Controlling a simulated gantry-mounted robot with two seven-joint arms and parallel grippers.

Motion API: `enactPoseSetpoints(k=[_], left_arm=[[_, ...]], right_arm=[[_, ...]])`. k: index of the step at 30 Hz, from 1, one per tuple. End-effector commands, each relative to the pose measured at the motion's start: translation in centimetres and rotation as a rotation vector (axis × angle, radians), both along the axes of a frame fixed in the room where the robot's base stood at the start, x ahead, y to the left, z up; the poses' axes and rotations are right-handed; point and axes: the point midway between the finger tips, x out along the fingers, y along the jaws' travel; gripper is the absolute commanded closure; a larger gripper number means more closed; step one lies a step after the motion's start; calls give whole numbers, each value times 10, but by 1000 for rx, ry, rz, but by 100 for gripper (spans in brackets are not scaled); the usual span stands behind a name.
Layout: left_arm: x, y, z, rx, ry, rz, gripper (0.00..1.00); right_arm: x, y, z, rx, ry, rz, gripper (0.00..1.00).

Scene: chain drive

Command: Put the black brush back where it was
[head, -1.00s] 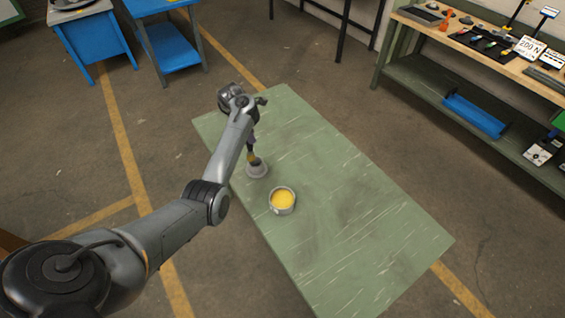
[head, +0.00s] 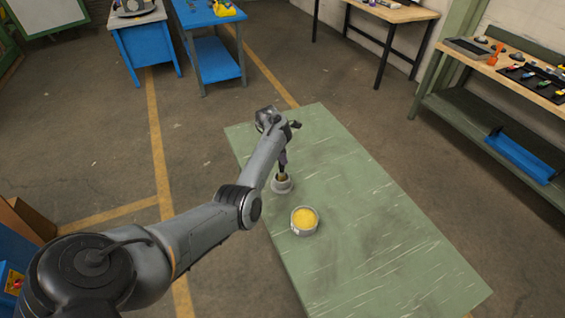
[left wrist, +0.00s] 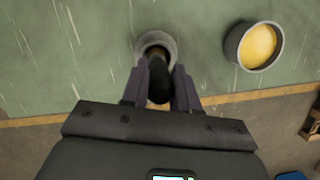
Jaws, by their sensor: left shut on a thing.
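My left gripper (head: 284,152) is shut on the black brush (left wrist: 158,70), which hangs upright below it. In the left wrist view the gripper's fingers (left wrist: 160,88) lie on either side of the dark brush handle. A small grey round holder (head: 282,187) stands on the green table directly under the brush; it also shows in the left wrist view (left wrist: 155,39). The brush's tan lower end is at the holder's mouth, and how deep it reaches inside is hidden. My right gripper is in neither view.
A grey pot of yellow paint (head: 304,221) stands on the green table (head: 390,230) near the holder. The rest of the tabletop is clear. Blue tables (head: 205,15) and a workbench with tools (head: 500,65) stand farther off.

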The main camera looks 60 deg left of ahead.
Motion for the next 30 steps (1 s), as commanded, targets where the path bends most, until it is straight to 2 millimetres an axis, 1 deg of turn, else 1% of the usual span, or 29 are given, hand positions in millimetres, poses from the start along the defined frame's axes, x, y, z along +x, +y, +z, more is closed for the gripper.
enactPoseSetpoints(k=[3, 6, 19, 20, 24, 25, 30], left_arm=[[0, -1, -17, -3, 1, 1, 100], [0, -1, -28, -3, 0, 1, 100], [0, 0, -34, 0, 0, 0, 100], [0, 0, -34, -1, 0, 0, 70], [0, 0, -33, 0, 0, 0, 48], [0, 0, -33, 0, 0, 0, 46], [0, 0, -33, 0, 0, 0, 46]], right_arm=[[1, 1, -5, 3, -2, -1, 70], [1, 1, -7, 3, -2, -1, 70], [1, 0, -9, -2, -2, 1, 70], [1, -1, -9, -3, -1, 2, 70], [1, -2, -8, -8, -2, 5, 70], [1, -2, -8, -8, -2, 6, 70], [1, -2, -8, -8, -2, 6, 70]])
